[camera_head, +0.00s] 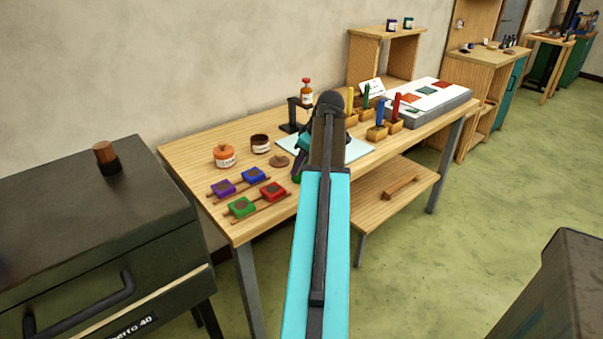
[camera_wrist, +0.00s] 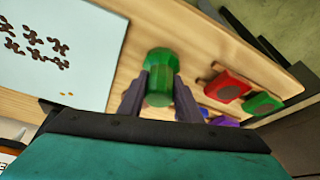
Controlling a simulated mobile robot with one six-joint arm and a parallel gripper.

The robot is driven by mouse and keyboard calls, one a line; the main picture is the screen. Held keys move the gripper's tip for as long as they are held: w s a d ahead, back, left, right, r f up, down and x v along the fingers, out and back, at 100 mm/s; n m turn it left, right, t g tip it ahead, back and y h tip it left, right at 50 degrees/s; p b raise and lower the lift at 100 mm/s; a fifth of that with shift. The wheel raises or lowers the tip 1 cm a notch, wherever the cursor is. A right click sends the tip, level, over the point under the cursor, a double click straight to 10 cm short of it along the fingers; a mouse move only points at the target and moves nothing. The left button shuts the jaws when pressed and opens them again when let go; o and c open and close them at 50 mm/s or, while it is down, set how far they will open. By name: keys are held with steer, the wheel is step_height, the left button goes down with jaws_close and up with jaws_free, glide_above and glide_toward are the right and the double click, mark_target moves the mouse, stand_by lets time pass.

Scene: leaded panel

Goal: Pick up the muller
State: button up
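The muller (camera_wrist: 161,62), a green faceted piece, stands between the two fingers of my gripper (camera_wrist: 161,84) in the wrist view. Both fingers lie against its sides, and I see no gap. In the head view my arm hides much of this spot. My gripper (camera_head: 300,165) shows there beside the arm, with a small dark green part of the muller (camera_head: 297,177) at its lower end. I cannot tell whether the muller touches the bench.
The wooden bench (camera_head: 200,150) carries a pale plate (camera_head: 358,150); brown bits lie on it in the wrist view (camera_wrist: 75,25). Colored blocks (camera_head: 241,207), an orange jar (camera_head: 224,155) and a dark jar (camera_head: 260,143) stand left of my arm. Small boxes (camera_head: 377,132) stand to the right.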

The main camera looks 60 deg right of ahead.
jaws_close()
steer(key=shift+r, duration=0.25)
steer(key=shift+r, duration=0.9)
steer(key=shift+s+d+r+b, duration=0.1)
steer(key=shift+s+r+b, duration=0.05)
steer(key=shift+r, duration=0.2)
steer(key=shift+s+d+r+b, duration=0.1)
steer(key=shift+r+b, duration=0.05)
steer(key=shift+r, duration=0.2)
steer(key=s+d, duration=0.2)
steer(key=s, duration=0.5)
steer(key=s+d+r+b, duration=0.1)
steer(key=s+d, duration=0.2)
steer(key=s, duration=0.4)
steer(key=shift+s+d+r, duration=0.2)
steer(key=shift+d, duration=0.05)
